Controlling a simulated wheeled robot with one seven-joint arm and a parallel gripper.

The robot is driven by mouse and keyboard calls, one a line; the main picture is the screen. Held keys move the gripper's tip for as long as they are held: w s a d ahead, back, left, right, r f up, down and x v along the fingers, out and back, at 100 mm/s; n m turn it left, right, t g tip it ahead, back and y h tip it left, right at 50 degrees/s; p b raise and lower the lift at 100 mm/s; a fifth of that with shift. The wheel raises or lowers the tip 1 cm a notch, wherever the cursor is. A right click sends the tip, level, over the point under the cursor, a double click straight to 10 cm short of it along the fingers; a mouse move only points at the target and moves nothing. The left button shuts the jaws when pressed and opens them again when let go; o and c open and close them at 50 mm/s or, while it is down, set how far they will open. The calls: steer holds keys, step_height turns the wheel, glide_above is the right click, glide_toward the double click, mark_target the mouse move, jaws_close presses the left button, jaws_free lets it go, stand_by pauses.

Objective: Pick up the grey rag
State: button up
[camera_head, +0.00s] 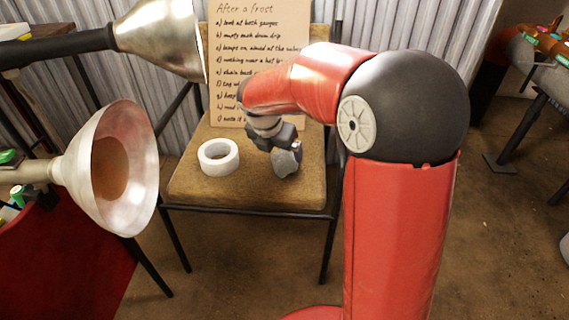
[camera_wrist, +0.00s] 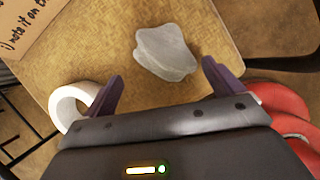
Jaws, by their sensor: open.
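The grey rag (camera_wrist: 165,52) is a pale, folded bundle lying on the seat of a chair (camera_head: 240,197). In the wrist view it sits ahead of my gripper (camera_wrist: 160,82), centred between the two purple fingers and apart from both. The fingers are open with nothing between their tips. In the head view my gripper (camera_head: 287,155) is low over the right half of the seat, and the rag (camera_head: 286,163) shows just below it, partly hidden by it.
A white tape roll (camera_head: 218,170) sits on the seat left of my gripper and shows beside the left finger (camera_wrist: 68,104). A handwritten board (camera_head: 250,60) stands at the seat's back. Two metal lamp shades (camera_head: 140,180) (camera_head: 185,35) are at the left.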

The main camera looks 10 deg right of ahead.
mark_target(284, 157)
steer(key=x, duration=0.2)
steer(key=b+x, duration=0.1)
steer(key=x, duration=0.1)
steer(key=b+x, duration=0.1)
steer(key=x, duration=0.1)
steer(key=shift+s+d, duration=0.15)
steer(key=shift+d, duration=0.15)
steer(key=shift+r, duration=0.1)
steer(key=c, duration=1.1)
